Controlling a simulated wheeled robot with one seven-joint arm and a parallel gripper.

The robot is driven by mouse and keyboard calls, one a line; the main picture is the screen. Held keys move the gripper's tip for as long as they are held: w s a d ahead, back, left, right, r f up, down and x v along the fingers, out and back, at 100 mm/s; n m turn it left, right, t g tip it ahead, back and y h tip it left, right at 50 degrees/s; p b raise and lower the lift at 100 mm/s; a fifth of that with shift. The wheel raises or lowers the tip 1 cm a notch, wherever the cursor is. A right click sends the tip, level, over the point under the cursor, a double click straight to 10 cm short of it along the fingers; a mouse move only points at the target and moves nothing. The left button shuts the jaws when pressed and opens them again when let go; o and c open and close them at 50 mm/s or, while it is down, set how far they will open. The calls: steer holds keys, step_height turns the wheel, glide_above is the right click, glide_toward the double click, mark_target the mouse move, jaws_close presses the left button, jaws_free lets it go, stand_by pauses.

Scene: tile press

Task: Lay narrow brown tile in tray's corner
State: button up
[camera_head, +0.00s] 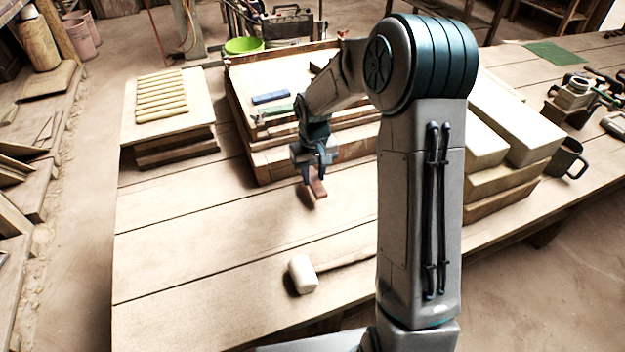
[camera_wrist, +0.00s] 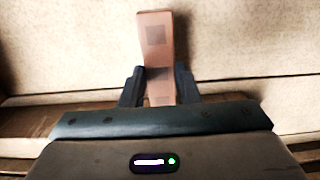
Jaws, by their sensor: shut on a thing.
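My gripper (camera_head: 313,172) is shut on a narrow brown tile (camera_head: 318,188) and holds it above the table, in front of the tray. In the wrist view the tile (camera_wrist: 155,40) sticks out lengthwise between the two fingers of my gripper (camera_wrist: 159,88). The tray (camera_head: 243,118) is a raised wooden tray at the back of the table. A blue tile (camera_head: 270,97) and a green piece (camera_head: 279,110) lie in it. A dark piece (camera_head: 319,67) lies near its far side. My arm hides the tray's right part.
A white-headed mallet (camera_head: 302,274) lies on the front of the table (camera_head: 200,250). A board with several yellowish strips (camera_head: 161,95) stands at left. Pale blocks (camera_head: 515,125) and a dark mug (camera_head: 567,157) stand at right. The table's left front is clear.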

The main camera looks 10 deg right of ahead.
mark_target(314, 178)
steer(key=shift+f, duration=2)
steer(key=shift+f, duration=0.15)
steer(key=o, duration=1)
